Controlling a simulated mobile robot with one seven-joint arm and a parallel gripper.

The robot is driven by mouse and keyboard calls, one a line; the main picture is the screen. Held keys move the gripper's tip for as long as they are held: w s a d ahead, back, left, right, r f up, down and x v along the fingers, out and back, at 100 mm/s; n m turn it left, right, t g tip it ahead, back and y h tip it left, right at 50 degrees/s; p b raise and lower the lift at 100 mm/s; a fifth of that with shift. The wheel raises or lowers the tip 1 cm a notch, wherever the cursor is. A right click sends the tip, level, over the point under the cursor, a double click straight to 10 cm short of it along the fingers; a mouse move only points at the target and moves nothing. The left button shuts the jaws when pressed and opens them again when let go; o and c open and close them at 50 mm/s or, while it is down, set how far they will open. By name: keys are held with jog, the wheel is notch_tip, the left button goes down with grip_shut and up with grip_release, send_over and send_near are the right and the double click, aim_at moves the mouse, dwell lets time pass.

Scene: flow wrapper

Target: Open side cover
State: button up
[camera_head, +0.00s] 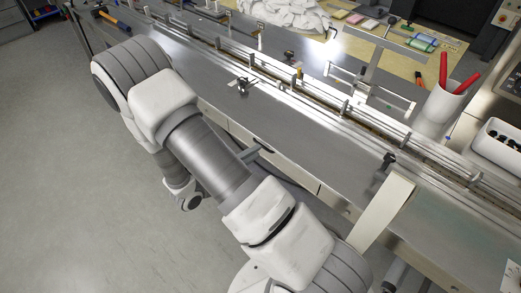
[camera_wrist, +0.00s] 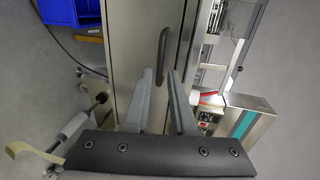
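The side cover (camera_wrist: 133,30) is a tall steel panel in the upper middle of the wrist view. A dark bar handle (camera_wrist: 162,55) stands on it, running nearly upright in the picture. My gripper (camera_wrist: 160,72) points at the panel with its two grey fingers apart. I cannot tell how far the tips are from the panel. The cover looks closed. In the head view my arm crosses the left side, and neither gripper nor handle can be made out.
The wrist view shows a blue bin (camera_wrist: 75,20) at upper left, a roller (camera_wrist: 75,123) at left, and a grey-teal control box (camera_wrist: 243,125) at right. The head view shows the long steel conveyor (camera_head: 290,125) and a white cup with red handles (camera_head: 438,110). Open floor lies left.

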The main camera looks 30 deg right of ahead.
jog(key=x, duration=0.3)
jog(key=shift+w+d, duration=0.1)
jog(key=shift+d, duration=0.15)
grip_shut()
dwell(1.3)
